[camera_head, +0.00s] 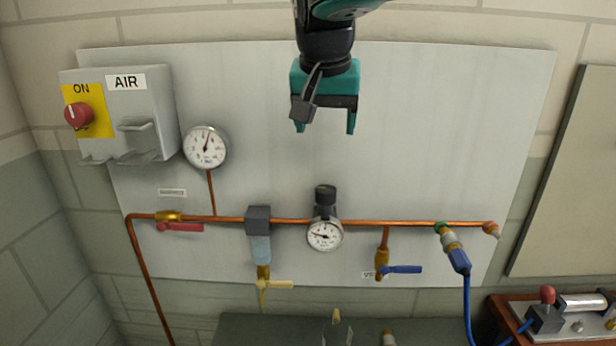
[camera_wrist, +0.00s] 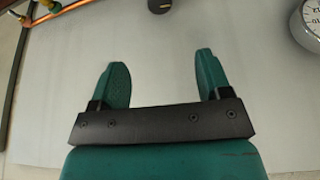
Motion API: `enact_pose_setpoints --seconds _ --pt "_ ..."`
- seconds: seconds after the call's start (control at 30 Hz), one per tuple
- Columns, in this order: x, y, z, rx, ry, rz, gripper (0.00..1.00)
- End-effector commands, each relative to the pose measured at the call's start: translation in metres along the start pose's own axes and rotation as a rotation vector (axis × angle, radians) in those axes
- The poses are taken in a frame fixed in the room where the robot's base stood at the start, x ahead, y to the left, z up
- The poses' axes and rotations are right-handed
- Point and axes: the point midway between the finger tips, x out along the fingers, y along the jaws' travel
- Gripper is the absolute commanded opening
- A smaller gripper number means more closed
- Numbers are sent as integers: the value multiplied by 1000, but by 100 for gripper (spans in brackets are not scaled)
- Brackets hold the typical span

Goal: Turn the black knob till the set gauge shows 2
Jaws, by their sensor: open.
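The black knob (camera_head: 325,194) tops the regulator on the copper pipe, at the middle of the grey panel. The set gauge (camera_head: 324,236), small, round and white, sits just below it. Its needle points left; the numbers are too small to read. My gripper (camera_head: 324,128), teal with black parts, is open and empty above the knob, fingers pointing down. In the wrist view my gripper's fingers (camera_wrist: 161,75) are apart with only panel between them. The black knob (camera_wrist: 160,5) shows at the top edge there, partly cut off. The set gauge is out of that view.
A larger gauge (camera_head: 206,147) stands left of my gripper, and shows in the wrist view (camera_wrist: 309,25). The copper pipe (camera_head: 285,221) carries a red-handled valve (camera_head: 180,227), a filter bowl (camera_head: 260,247) and a blue-handled valve (camera_head: 401,269). The upper right panel is clear.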

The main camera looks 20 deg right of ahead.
Motion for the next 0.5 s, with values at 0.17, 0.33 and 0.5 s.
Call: enact_pose_setpoints --seconds 0.17,0.33,0.5 --pt "11 -1 2 0 -8 9 71" --pt "44 -5 4 -7 -10 7 71" --pt "83 -5 4 -6 -12 6 71"
